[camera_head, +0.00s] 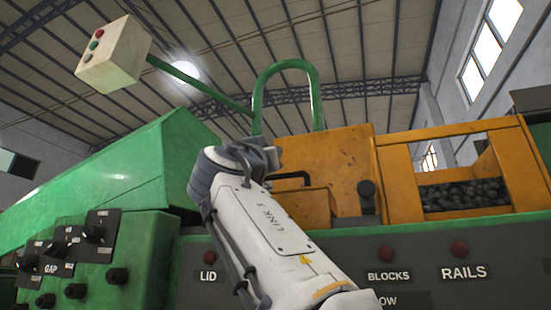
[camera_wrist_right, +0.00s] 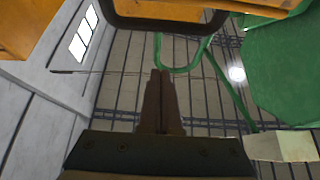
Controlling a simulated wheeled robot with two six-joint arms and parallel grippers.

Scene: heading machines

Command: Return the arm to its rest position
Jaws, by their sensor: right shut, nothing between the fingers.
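My right arm (camera_head: 275,235) rises from the bottom of the head view, with its wrist in front of the green and orange machine. Its fingertips cannot be made out there. In the wrist view my right gripper (camera_wrist_right: 160,76) is shut and empty, its fingers together. A dark bar handle (camera_wrist_right: 165,22) on an orange panel crosses the top of that view, just beyond the fingertips with a gap apparent. In the head view a dark handle (camera_head: 293,177) shows on the orange box beside my wrist. My left gripper is not in view.
A green housing (camera_head: 120,175) stands left of my arm, with a knob panel (camera_head: 65,250) below. A button box (camera_head: 112,53) hangs on a green pipe (camera_head: 200,86). An orange bin of dark pieces (camera_head: 465,195) is at right. Red buttons (camera_head: 386,252) line the front.

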